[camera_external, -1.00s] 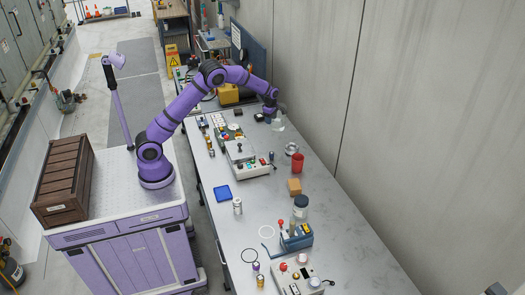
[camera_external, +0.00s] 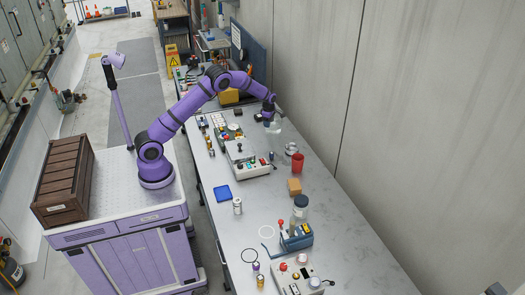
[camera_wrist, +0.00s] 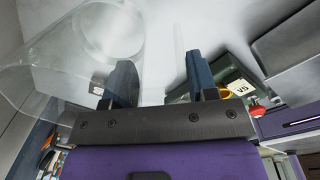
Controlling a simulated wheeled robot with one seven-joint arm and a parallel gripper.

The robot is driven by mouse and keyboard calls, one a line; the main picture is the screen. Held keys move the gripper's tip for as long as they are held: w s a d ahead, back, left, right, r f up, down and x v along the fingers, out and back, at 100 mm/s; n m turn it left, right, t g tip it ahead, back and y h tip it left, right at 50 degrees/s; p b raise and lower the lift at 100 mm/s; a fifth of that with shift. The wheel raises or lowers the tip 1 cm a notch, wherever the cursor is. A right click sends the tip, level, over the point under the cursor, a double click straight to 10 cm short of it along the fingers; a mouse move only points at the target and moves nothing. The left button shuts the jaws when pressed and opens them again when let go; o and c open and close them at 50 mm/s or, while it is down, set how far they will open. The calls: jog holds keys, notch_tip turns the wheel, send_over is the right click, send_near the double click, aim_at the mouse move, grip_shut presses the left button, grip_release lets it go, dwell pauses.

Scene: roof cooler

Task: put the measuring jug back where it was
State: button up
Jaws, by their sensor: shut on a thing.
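The measuring jug (camera_external: 273,128) is clear and see-through. It hangs under my gripper (camera_external: 269,116) at the far part of the bench, near the wall. In the wrist view the jug (camera_wrist: 60,62) fills the upper left, and its clear wall lies at the dark fingers of my gripper (camera_wrist: 158,82). The gripper is shut on the jug. Whether the jug's base touches the bench cannot be told.
A grey device (camera_external: 246,158) stands left of and nearer than the jug. A red cup (camera_external: 297,163), a tan block (camera_external: 294,187) and a dark-lidded jar (camera_external: 300,207) stand along the wall side. Bare bench shows at the near right.

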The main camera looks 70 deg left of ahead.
jog(key=shift+f, duration=1.15)
jog(key=o, duration=1.4)
jog(key=shift+f, duration=0.1)
jog(key=shift+o, duration=0.2)
jog(key=r, duration=1.2)
jog(key=shift+s+d+r, duration=0.2)
jog(key=shift+d, duration=0.05)
